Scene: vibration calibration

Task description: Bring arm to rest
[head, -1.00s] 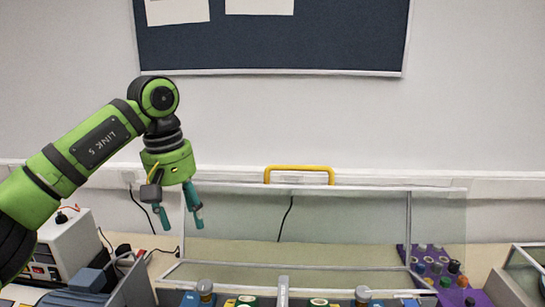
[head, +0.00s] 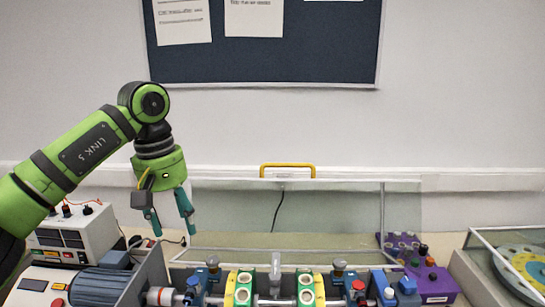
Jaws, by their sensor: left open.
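My left arm, green and black, comes in from the left. Its left gripper (head: 170,222) hangs pointing down with its two teal fingers apart and nothing between them. It is above the left part of the bench, in front of the pale wall and near the left end of a clear guard (head: 345,210) with a yellow handle (head: 287,166). My right gripper is not in view.
Below stands a shaft rig with yellow-green blocks (head: 306,288) and a blue motor (head: 98,288). A white instrument box (head: 75,236) is at left. A purple rack (head: 432,279) is at right, beside a grey-edged case (head: 500,265). A dark notice board (head: 262,50) hangs behind.

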